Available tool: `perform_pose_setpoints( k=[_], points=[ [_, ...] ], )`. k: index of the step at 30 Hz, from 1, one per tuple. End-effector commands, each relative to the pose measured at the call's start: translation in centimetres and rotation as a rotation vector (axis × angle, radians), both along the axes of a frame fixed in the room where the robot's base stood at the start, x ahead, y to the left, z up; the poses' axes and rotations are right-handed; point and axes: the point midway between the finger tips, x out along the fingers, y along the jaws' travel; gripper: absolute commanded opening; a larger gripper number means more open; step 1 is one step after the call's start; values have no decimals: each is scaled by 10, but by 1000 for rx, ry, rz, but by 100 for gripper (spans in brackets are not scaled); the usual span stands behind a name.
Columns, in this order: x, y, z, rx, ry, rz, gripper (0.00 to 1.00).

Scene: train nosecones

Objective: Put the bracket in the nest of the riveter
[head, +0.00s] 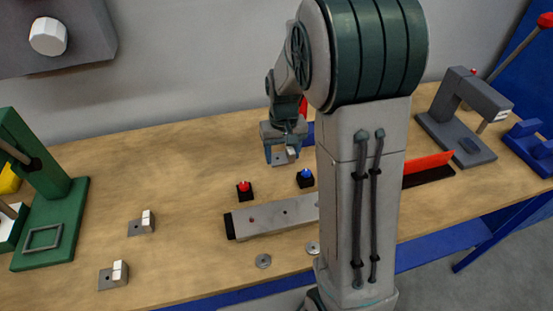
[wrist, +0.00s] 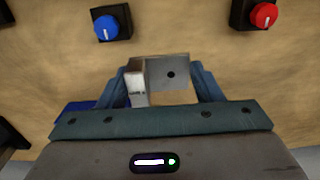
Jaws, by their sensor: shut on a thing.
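My gripper (head: 284,153) is shut on a bracket (head: 281,159) and holds it above the back middle of the bench. In the wrist view the bracket (wrist: 172,73) sits between the blue fingers of my gripper (wrist: 160,80). It has a grey plate with a dark hole and a pale upright block. A green lever machine (head: 52,185) stands at the far left. A raised rectangular frame, like a nest (head: 43,237), lies on its base and looks empty. A grey machine with a red-tipped lever (head: 465,115) stands at the right. No label shows which machine is the riveter.
Two similar brackets (head: 141,224) (head: 115,275) lie on the bench (head: 190,180) at left. Two discs (head: 263,261) (head: 313,248) lie in front. My arm hides part of the bench.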

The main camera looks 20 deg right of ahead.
Motion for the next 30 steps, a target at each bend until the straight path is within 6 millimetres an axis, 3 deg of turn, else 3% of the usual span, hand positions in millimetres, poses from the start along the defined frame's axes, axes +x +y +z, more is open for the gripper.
perform_pose_setpoints(
  k=[6, 16, 28, 29, 30],
  points=[
    [17, 11, -11, 0, 0, 0, 37],
    [18, 12, -49, 0, 1, 0, 37],
    [18, 12, -57, 0, -1, 0, 37],
    [18, 12, -57, 0, -1, 0, 62],
    [18, 12, -55, 0, -1, 0, 73]
  ],
)
